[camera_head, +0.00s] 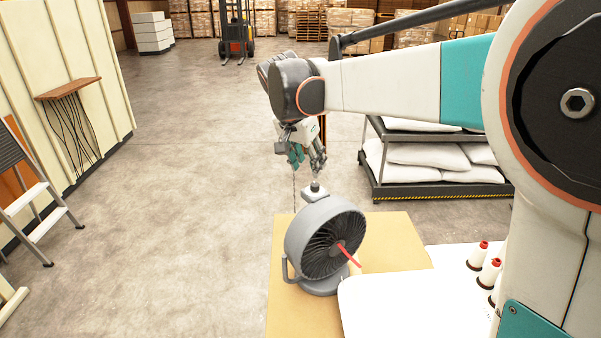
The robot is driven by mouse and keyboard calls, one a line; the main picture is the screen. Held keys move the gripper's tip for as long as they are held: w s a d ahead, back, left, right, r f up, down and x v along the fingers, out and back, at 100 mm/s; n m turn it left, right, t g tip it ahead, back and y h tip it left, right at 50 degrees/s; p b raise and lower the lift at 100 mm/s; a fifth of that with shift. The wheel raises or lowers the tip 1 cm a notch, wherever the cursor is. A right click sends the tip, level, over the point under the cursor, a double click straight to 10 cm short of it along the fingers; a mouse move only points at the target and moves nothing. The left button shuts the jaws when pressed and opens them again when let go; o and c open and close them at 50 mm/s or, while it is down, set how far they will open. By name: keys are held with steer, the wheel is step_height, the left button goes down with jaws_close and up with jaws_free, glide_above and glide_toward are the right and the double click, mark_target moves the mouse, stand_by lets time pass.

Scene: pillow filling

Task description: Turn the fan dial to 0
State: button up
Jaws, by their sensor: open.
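The grey fan (318,237) stands on a tan board, its round grille facing right and toward me. A red strip (349,256) sticks out from the middle of the grille. The dial (315,189) appears as a small knob on a pale square block on top of the fan. Its setting is too small to read. My gripper (307,165) hangs pointing down just above the dial, open and empty. It appears apart from the knob, with a small gap between them.
The tan board (400,240) lies under the fan. A white surface (380,305) with several red-topped spools (477,256) is at the lower right. A cart (440,190) with white pillows stands behind. Open floor (190,200) lies left.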

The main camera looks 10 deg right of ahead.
mark_target(314, 184)
steer(key=x, duration=0.8)
steer(key=shift+w+d+f, duration=0.1)
steer(key=shift+f, duration=0.15)
jaws_close()
